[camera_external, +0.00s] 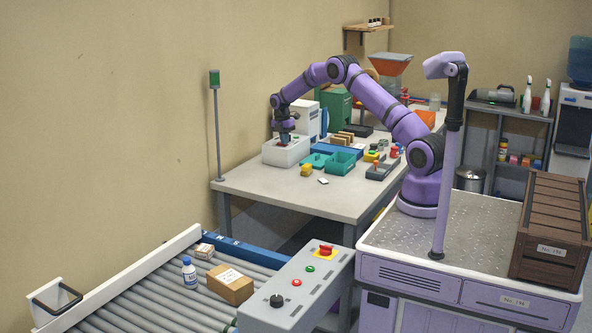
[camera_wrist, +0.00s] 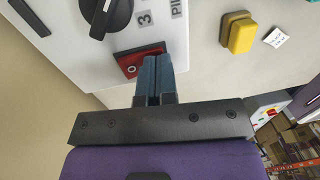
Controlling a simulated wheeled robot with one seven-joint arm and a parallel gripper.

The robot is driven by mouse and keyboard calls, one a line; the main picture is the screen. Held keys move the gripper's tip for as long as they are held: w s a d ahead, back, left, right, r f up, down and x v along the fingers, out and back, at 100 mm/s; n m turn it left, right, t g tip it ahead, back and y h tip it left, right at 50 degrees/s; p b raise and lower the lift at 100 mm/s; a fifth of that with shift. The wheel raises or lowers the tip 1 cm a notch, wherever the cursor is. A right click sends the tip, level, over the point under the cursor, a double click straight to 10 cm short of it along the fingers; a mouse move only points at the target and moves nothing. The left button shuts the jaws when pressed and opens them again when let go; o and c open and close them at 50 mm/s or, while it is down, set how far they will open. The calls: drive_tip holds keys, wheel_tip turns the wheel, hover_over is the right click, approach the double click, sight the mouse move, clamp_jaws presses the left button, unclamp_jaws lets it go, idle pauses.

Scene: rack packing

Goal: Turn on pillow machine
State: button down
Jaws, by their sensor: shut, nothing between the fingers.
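The white machine box (camera_external: 283,155) stands at the back left of the table. In the wrist view, its white panel (camera_wrist: 60,50) carries a black knob (camera_wrist: 103,14), a "3" and a partly cut-off label starting "PIL". A red rocker switch (camera_wrist: 130,68), marked "O" at its visible end, is set in the panel. My gripper (camera_external: 284,141) is over the box from above. Its blue fingers (camera_wrist: 160,62) are together, empty, and cover part of the switch. I cannot tell whether the tips touch it.
A yellow block (camera_external: 307,170) and a small white card (camera_external: 323,181) lie on the table (camera_external: 300,192) near the box. Green trays (camera_external: 340,162) stand to its right. A conveyor (camera_external: 170,290) with parcels and a bottle is in front.

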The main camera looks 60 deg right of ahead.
drive_tip(key=shift+w, duration=0.15)
drive_tip(key=shift+w+r, duration=0.25)
drive_tip(key=shift+w, duration=0.35)
wheel_tip(320, 180, up, 14)
drive_tip(key=s, duration=0.1)
drive_tip(key=shift+s, duration=0.35)
idle(0.4)
idle(0.4)
